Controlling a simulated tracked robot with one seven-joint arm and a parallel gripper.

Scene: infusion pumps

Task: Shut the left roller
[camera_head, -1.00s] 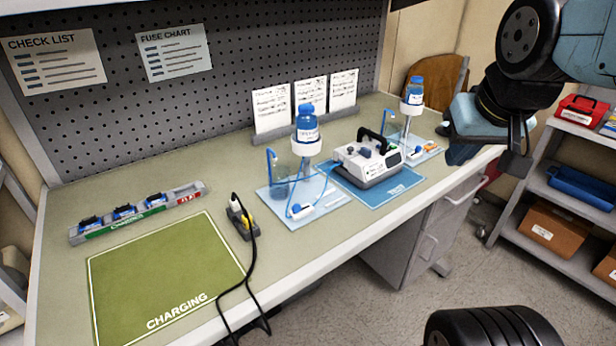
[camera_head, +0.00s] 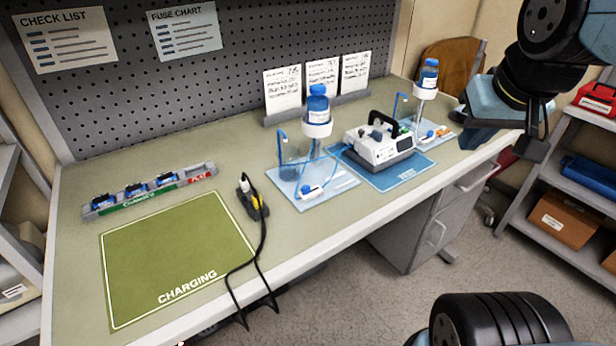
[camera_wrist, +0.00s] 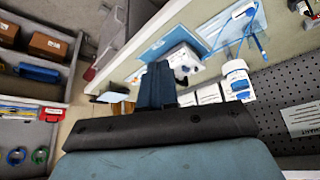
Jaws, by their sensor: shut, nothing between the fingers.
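The left roller (camera_head: 311,191), a small white and blue piece, lies on the front of the light-blue left tray (camera_head: 335,194). A blue-capped bottle (camera_head: 318,105) stands above this tray in a white holder, with blue tubing running down. A second bottle (camera_head: 427,76) stands on a farther tray, where small white and orange pieces (camera_head: 436,132) lie. My gripper (camera_head: 535,150) is at the right, beyond the bench's right end and well apart from the left roller. In the wrist view my gripper (camera_wrist: 157,85) is shut and empty.
A white pump (camera_head: 380,144) with a black handle sits on a blue mat between the trays. A power strip (camera_head: 252,201) with a hanging black cable and a green charging mat (camera_head: 175,265) lie at left. Shelves with boxes (camera_head: 563,218) stand at right; open floor lies before the bench.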

